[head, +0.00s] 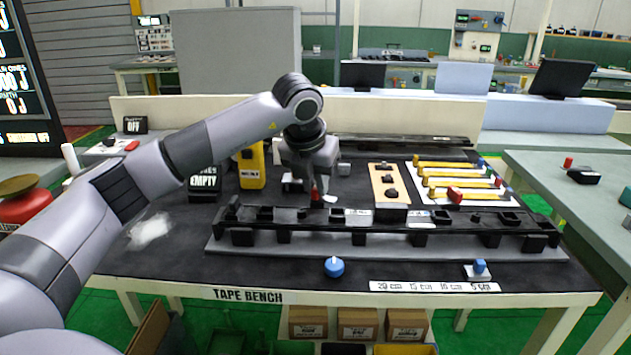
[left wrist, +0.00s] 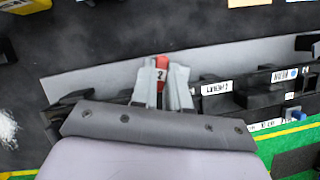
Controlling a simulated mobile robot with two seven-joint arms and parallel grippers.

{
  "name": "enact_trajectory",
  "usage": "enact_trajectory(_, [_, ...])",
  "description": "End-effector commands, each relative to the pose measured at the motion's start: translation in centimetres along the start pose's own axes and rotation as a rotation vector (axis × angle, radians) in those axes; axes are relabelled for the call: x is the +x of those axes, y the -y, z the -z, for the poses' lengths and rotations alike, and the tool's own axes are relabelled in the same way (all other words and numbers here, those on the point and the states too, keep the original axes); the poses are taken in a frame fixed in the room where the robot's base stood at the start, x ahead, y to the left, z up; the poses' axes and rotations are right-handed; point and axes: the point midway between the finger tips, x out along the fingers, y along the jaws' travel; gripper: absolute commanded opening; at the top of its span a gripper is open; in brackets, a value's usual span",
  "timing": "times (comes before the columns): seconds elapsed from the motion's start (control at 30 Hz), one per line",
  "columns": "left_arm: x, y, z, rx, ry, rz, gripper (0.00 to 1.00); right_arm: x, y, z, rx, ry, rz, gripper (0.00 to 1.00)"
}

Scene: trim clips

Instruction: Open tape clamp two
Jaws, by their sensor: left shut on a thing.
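My left gripper (head: 316,192) reaches down to the long black fixture (head: 285,228) on the tape bench. In the left wrist view its two grey fingers (left wrist: 168,88) are shut on a red tape clamp lever (left wrist: 160,64), with a label that appears to read 2. The red lever also shows small between the fingers in the head view (head: 317,193). The lever's lower part and its pivot are hidden by the fingers. I cannot tell whether the clamp is open or closed. My right gripper is not in view.
A wooden block with black knobs (head: 377,184) stands behind the fixture. Yellow strips (head: 445,164) lie on a white mat to the right. A blue knob (head: 334,267) and a marked length strip (head: 430,286) are at the front. A yellow device (head: 251,167) stands left of my gripper.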

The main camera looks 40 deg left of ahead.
Motion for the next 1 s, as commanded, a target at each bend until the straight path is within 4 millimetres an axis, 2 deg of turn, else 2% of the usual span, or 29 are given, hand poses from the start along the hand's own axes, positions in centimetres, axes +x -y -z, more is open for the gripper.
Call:
enact_trajectory(0.23, [-0.09,0.07,-0.09,-0.073,0.002,-0.027,0.0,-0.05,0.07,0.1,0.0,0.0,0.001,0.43])
enact_trajectory(0.73, [-0.1,0.05,-0.1,-0.089,0.002,-0.035,0.0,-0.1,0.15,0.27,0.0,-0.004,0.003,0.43])
enact_trajectory(0.77, [-0.1,0.04,-0.1,-0.089,0.002,-0.035,0.18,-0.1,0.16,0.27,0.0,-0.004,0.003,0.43])
enact_trajectory(0.83, [-0.09,0.04,-0.1,-0.089,0.002,-0.035,0.4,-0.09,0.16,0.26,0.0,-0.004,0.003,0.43])
enact_trajectory(1.0, [-0.05,0.04,-0.06,-0.088,0.001,-0.035,0.4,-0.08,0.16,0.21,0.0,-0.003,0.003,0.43])
